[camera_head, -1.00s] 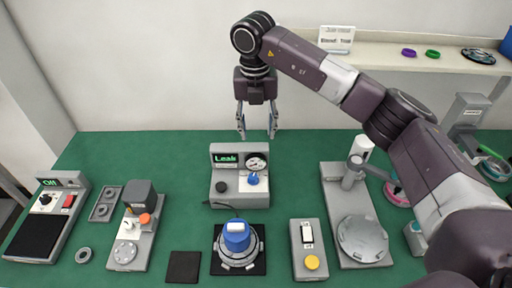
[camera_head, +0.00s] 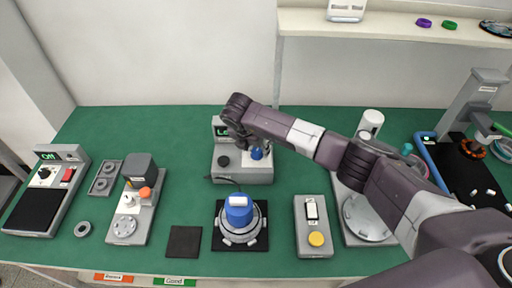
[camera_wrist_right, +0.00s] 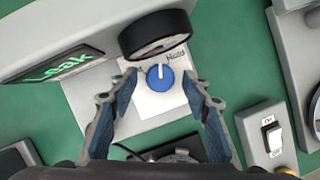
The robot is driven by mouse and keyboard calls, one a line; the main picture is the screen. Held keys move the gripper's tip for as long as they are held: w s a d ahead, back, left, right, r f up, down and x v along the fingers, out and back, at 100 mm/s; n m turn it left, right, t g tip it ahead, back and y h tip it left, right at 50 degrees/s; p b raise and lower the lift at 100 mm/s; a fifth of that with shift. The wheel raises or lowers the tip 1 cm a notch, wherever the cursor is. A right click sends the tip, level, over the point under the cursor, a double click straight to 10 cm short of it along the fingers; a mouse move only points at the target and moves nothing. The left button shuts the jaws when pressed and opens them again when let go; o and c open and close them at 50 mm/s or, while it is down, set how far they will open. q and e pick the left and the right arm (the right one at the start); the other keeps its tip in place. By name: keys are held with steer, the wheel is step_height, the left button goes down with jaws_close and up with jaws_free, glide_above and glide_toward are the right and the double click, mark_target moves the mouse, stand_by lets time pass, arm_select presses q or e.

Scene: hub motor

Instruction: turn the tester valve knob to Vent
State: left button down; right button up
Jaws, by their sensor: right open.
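The grey tester (camera_head: 242,176) stands at the back middle of the green table. Its green display (camera_wrist_right: 60,68) reads "Leak". The blue valve knob (camera_wrist_right: 159,77) sits on a white label plate (camera_wrist_right: 158,102), below the dark round gauge (camera_wrist_right: 155,33) in the wrist view. The knob's white mark points up towards the gauge in that view; the label lettering is partly hidden. My right gripper (camera_wrist_right: 160,84) is open, with one finger on each side of the knob and a gap visible. In the head view the knob (camera_head: 256,153) is partly covered by my right gripper (camera_head: 257,146). My left gripper is not in view.
A blue-topped hub motor (camera_head: 239,212) sits in front of the tester. A switch box with a yellow button (camera_head: 316,239) stands to its right. A black pad (camera_head: 184,241) lies left of the motor. A shelf (camera_head: 390,28) runs along the back wall.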

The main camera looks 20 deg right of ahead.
steer(key=shift+w+d+f, duration=0.1)
steer(key=shift+f, duration=0.35)
steer(key=c, duration=1.2)
steer(key=shift+o, duration=0.2)
